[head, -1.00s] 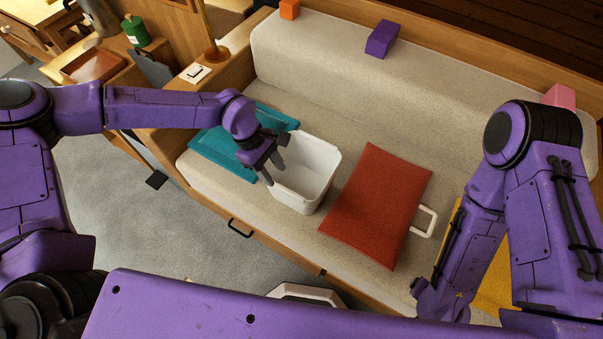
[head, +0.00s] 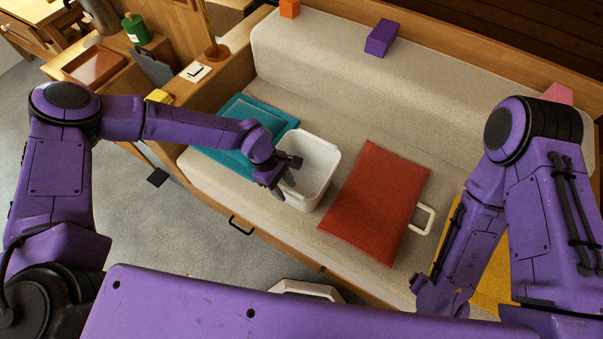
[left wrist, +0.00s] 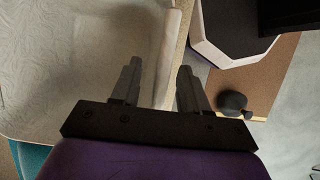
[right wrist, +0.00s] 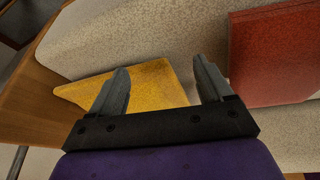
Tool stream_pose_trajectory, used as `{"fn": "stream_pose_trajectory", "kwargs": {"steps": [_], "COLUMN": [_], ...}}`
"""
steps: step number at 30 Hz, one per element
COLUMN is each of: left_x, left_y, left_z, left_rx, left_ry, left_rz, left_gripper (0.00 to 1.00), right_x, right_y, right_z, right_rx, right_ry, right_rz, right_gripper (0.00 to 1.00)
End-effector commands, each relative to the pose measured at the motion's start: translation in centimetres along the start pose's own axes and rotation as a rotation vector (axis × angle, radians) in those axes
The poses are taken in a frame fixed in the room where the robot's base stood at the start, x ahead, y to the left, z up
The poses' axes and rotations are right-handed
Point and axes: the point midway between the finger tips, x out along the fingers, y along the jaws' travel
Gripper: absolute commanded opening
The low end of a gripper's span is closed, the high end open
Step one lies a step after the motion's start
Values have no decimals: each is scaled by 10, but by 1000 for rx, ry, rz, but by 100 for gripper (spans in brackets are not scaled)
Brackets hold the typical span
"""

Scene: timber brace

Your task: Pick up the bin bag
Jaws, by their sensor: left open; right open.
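A white open-topped bin (head: 318,163) stands on the sofa seat between a teal cushion and a red one. In the left wrist view, the pale inside of the bin (left wrist: 70,50) looks faintly creased; I cannot tell whether this is a bin bag lining it. No separate bag shows. My left gripper (head: 282,190) is open at the bin's near left rim. In the left wrist view, its fingers (left wrist: 157,75) appear on either side of the bin's edge, holding nothing. My right gripper (right wrist: 160,82) is open and empty, over the sofa's right part beside a yellow cushion (right wrist: 145,85).
Purple (head: 381,38), orange (head: 289,9) and pink (head: 558,94) blocks sit along the backrest. Grey floor is open in front.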

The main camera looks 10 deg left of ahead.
Motion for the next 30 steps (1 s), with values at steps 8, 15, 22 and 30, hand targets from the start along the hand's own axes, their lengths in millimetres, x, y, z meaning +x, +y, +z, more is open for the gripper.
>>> {"fn": "stream_pose_trajectory", "kwargs": {"steps": [8,15,22,30], "left_x": [4,3,3,1], "left_y": [0,0,0,0], "left_z": [-1,-1,-1,0], "left_rx": [-1,0,0,0], "left_ry": [-1,0,0,0], "left_rz": [0,0,0,0], "left_gripper": [45,45,0,0], "right_x": [4,4,4,2], "right_y": [0,0,0,0], "right_z": [2,2,2,1], "right_rx": [0,0,0,0], "right_ry": [0,0,0,0], "right_rz": [0,0,0,0], "right_gripper": [80,80,80,80]}}
